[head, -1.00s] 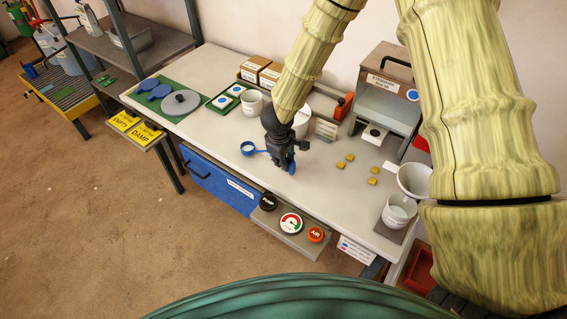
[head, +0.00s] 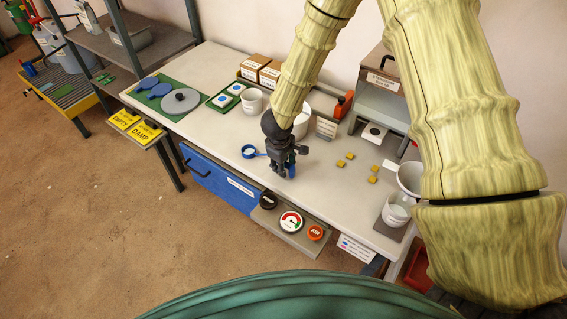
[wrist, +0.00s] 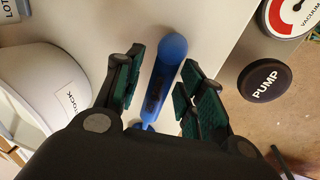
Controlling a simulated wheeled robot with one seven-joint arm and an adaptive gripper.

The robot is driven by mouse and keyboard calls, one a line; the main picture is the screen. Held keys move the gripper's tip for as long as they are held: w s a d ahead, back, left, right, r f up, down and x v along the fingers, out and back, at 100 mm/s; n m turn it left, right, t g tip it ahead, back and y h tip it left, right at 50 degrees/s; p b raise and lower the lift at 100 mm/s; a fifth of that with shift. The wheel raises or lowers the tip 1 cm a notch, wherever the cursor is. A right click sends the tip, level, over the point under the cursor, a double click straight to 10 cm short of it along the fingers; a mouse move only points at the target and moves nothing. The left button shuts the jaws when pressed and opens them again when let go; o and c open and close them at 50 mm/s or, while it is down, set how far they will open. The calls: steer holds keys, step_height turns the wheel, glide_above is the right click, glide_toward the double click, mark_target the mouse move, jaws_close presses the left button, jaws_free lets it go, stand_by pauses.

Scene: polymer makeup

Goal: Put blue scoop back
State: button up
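The blue scoop (head: 249,151) lies on the white bench, its round end to the left of my gripper (head: 283,173). Its handle (wrist: 168,62) runs between my two fingers in the wrist view (wrist: 160,90). My gripper points down at the bench and is open, with a gap visible on each side of the handle. My gripper hides the middle of the scoop in the head view, and the round end is mostly hidden in the wrist view.
White tubs (head: 252,101) stand behind my gripper; one labelled STOCK (wrist: 38,85) is close on the left in the wrist view. Several yellow pieces (head: 349,156) lie to the right. A green mat (head: 194,112) with blue pieces and a grey lid lies left. A PUMP button (head: 268,200) sits at the front.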

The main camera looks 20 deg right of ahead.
steer(key=v, duration=1.2)
steer(key=shift+d+r, duration=0.1)
steer(key=shift+d, duration=0.05)
